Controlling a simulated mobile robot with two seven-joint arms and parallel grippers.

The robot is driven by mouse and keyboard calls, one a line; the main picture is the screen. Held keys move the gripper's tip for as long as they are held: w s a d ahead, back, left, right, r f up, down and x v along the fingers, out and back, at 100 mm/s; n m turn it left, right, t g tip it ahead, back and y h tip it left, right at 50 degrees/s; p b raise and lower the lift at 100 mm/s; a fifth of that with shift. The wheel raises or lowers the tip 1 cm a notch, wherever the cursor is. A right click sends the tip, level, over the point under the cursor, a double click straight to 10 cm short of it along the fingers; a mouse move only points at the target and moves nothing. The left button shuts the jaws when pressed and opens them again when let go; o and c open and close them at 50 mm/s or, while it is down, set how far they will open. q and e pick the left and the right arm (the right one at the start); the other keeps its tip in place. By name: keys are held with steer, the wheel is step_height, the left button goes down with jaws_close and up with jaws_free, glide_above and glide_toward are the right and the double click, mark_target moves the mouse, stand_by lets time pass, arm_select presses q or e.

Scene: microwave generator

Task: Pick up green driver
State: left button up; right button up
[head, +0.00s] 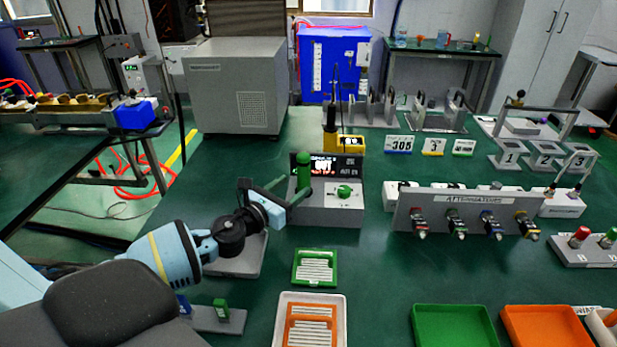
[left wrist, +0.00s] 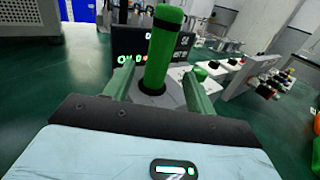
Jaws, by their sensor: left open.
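The green driver (head: 303,172) stands upright at the left end of a grey device with a lit display (head: 322,166). In the left wrist view the driver (left wrist: 163,50) is a green cylinder with a black band and a dark collar at its base. My left gripper (head: 294,188) reaches in from the left, low on the driver. Its jaws are open, with one finger on each side of the driver in the left wrist view. Whether either finger touches it I cannot tell. My right gripper is not in view.
A green knob (head: 344,191) sits on the device right of the driver. A grey panel (head: 462,209) with several coloured connectors stands further right. A green tray (head: 452,326) and an orange tray (head: 545,327) lie at the front right. Green table is bare between them.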

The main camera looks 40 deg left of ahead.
mark_target(300, 180)
arm_select(q)
steer(key=shift+w+a, duration=0.15)
steer(key=shift+w, duration=0.1)
steer(key=shift+w+r, duration=0.1)
steer(key=shift+w, duration=1.35)
steer(key=shift+w+d, duration=0.2)
steer(key=shift+w, duration=2)
steer(key=shift+c, duration=0.2)
